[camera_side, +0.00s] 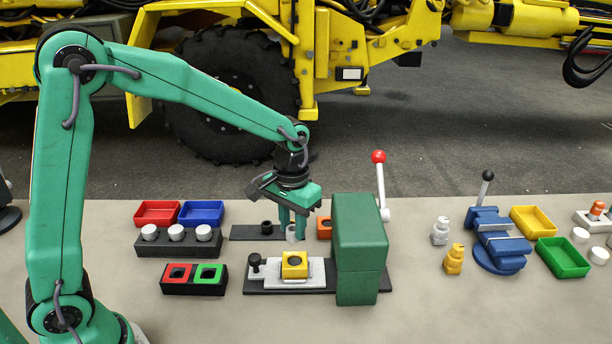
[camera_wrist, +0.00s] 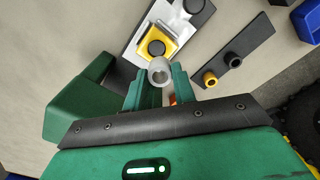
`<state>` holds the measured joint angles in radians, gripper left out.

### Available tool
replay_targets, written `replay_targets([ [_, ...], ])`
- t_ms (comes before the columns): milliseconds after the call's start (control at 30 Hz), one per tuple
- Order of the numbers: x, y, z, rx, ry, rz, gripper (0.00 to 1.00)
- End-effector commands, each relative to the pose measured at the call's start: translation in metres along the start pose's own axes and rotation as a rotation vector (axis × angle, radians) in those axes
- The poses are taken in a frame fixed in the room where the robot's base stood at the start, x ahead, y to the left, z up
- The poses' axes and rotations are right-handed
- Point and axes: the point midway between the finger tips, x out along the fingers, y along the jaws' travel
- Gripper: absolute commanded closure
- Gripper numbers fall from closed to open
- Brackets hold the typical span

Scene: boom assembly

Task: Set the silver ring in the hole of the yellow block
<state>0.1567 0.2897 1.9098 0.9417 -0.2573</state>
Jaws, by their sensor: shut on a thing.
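My gripper (camera_side: 293,222) is shut on the silver ring (camera_side: 292,236) and holds it above the bench. In the wrist view the silver ring (camera_wrist: 160,71) sits between the two green fingertips of my gripper (camera_wrist: 161,82), its opening showing. The yellow block (camera_side: 295,268) stands on a pale plate of the dark fixture, in front of the ring in the side view. Its dark round hole faces up and looks empty. In the wrist view the yellow block (camera_wrist: 174,34) is just beyond the ring. The ring and block appear apart.
A green press body (camera_side: 360,250) with a red-knobbed lever (camera_side: 379,180) stands right of the block. A dark strip (camera_wrist: 250,50) holds a black ring (camera_wrist: 233,60) and a yellow-orange ring (camera_wrist: 209,80). Trays and white round parts lie left. Bare bench lies in front.

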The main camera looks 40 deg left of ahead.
Motion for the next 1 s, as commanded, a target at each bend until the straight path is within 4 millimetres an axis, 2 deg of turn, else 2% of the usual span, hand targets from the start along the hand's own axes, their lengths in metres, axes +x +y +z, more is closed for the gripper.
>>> replay_targets([
  [100,-0.002,0.005,0.003,0.001,-0.001,0.0,0.96],
  [467,0.002,0.005,0.003,0.0,-0.001,0.0,0.96],
  [1000,0.036,0.005,0.002,0.0,-0.002,0.0,0.96],
])
